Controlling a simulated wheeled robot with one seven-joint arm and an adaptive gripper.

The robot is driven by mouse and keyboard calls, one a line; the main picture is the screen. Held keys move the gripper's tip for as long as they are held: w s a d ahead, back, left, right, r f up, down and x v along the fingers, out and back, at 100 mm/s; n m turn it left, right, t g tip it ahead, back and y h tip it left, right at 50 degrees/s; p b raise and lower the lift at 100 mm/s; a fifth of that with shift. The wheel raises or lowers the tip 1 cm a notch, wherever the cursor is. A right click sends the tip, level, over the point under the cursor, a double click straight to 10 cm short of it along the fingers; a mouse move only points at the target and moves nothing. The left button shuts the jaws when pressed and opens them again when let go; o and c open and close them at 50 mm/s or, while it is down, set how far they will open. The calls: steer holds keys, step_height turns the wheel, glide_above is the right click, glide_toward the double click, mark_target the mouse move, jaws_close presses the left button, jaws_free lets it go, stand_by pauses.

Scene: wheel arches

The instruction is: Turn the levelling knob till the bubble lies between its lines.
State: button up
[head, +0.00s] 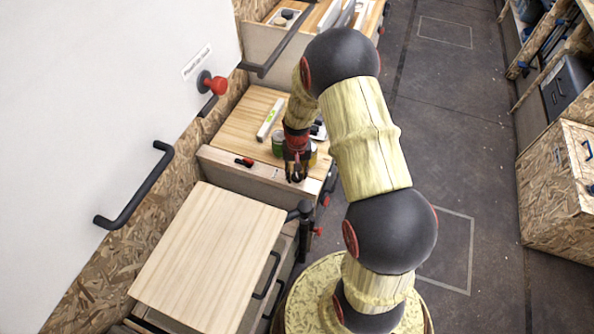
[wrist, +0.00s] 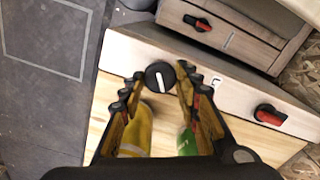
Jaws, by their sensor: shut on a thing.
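The levelling knob (wrist: 160,77) is a round black knob with a white pointer line, on the pale front edge of the wooden worktop in the wrist view. My gripper (wrist: 161,74) has its fingers on both sides of it and is shut on it. In the head view my gripper (head: 296,177) reaches down at the worktop's front edge and hides the knob. A pale spirit level (head: 269,120) with a greenish vial lies on the worktop behind my gripper. The bubble and its lines are too small to tell.
A green can (head: 278,145) stands beside my gripper; a yellow can (wrist: 137,132) also stands close by. A red-and-black latch (head: 244,161) sits left along the edge. A wooden board (head: 208,255) is nearer, and a red knob (head: 217,85) projects from the white wall panel.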

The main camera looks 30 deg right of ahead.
mark_target(297, 176)
steer(key=m+p, duration=0.1)
steer(key=m, duration=0.3)
steer(key=shift+m+p, duration=0.3)
steer(key=shift+p, duration=0.1)
steer(key=shift+m+p, duration=0.5)
steer(key=shift+m, duration=1.4)
steer(key=o, duration=1.2)
steer(key=shift+c, duration=0.2)
step_height(297, 176, up, 12)
